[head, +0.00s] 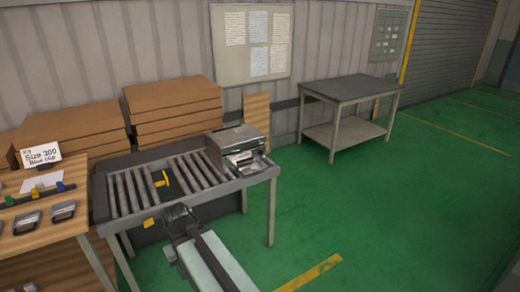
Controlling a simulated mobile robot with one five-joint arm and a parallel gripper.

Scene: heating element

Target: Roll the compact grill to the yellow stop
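The compact grill (238,147), a silver-grey metal box, sits on the right end of the roller table (243,182). A small yellow piece (163,180), which looks like the stop, stands among the rollers left of the middle. Several bare rollers lie between it and the grill. My gripper (178,211) is dark and shows at the front edge of the roller table, left of and nearer than the grill, apart from it. Its fingers are too small and dark to tell open from shut.
A wooden bench (75,226) with small metal parts and a sign (40,154) stands at left. Cardboard stacks (175,112) are behind. A grey table (350,90) stands back right. Green floor (400,210) is clear at right.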

